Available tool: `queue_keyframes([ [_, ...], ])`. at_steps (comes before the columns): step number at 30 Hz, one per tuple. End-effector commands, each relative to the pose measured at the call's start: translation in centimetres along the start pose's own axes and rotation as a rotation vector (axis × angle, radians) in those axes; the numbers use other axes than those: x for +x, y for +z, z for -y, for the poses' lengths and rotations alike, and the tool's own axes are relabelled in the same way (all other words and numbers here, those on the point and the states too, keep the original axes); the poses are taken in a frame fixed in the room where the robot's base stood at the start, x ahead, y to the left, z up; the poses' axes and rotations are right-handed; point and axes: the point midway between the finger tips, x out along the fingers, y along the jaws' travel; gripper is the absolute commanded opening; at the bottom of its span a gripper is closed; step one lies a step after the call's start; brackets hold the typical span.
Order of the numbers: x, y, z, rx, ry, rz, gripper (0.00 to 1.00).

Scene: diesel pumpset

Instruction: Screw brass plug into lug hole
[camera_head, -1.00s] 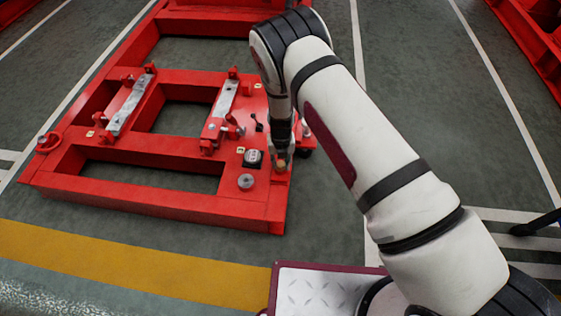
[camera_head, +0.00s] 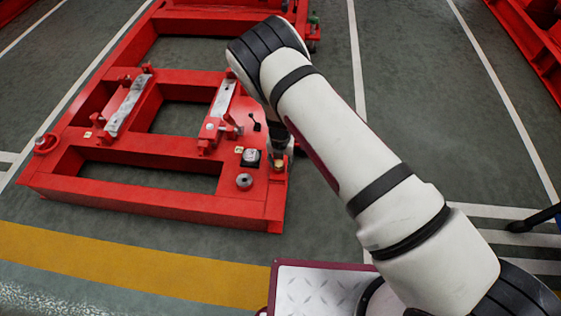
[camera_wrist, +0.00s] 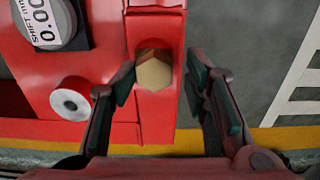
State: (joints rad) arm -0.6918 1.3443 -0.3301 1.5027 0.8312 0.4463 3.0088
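The brass plug (camera_wrist: 153,72) shows in the wrist view as a hexagonal head at the red lug (camera_wrist: 157,118) on the frame's corner. How deep it sits in the hole is hidden. My gripper (camera_wrist: 161,77) is open around the plug, one dark finger on each side. The left finger is close to the plug; a clear gap shows on the right. In the head view, the plug (camera_head: 279,165) is a small brass spot at the right front corner of the red frame (camera_head: 150,200), just below my gripper (camera_head: 277,155).
A round grey knob (camera_head: 244,181) and a black-and-white dial gauge (camera_head: 250,158) stand left of the lug. The gauge face (camera_wrist: 45,20) also fills the wrist view's upper left. Two grey rails (camera_head: 128,105) lie across the frame.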

Motion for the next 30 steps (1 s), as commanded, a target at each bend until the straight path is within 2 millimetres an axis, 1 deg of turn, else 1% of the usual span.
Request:
queue_keyframes([
  [2,0.03,-0.01,-0.08,-0.026,0.001,0.000,0.41],
  [5,0.01,0.15,-0.17,-0.135,0.003,0.002,0.41],
  [18,-0.14,0.72,-0.37,-0.823,0.002,0.003,0.41],
  [21,-0.15,0.82,-0.36,-0.953,0.001,0.003,0.41],
  [25,-0.14,0.84,-0.42,-1.043,0.001,0.003,0.41],
  [30,-0.15,0.85,-0.42,-1.051,0.000,0.003,0.41],
])
